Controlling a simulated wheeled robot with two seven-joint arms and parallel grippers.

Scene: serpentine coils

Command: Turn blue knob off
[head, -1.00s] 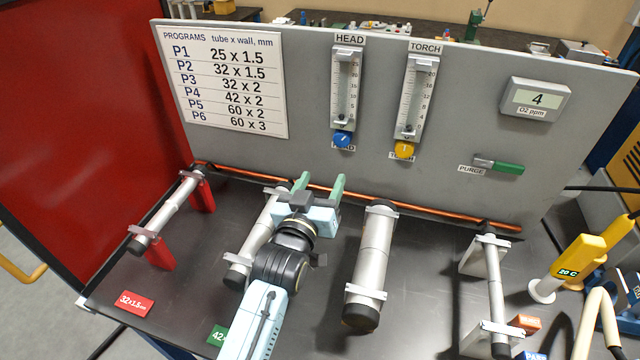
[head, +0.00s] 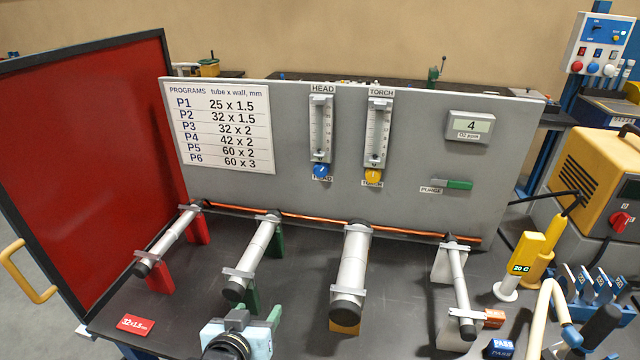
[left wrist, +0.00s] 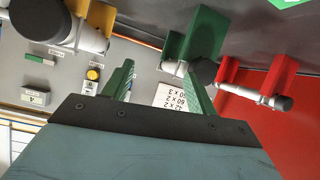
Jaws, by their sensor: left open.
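The blue knob (head: 321,171) sits on the grey panel (head: 420,130) under the HEAD flow meter (head: 321,128). A pale pointer line shows on it, but its exact angle is too small to read. My left gripper (head: 245,316) is open and empty at the bottom of the head view, well in front of the panel and below the knob. In the left wrist view its two green fingers (left wrist: 158,82) stand apart with nothing between them gripped. The panel appears upside down there, and I cannot make out the blue knob. My right gripper is not in view.
A yellow knob (head: 373,176) sits right of the blue one under the TORCH meter (head: 379,133). Several clamped tubes, including the thick one (head: 354,265), lie on stands before the panel. A red screen (head: 95,170) stands at left. The space above the tubes is clear.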

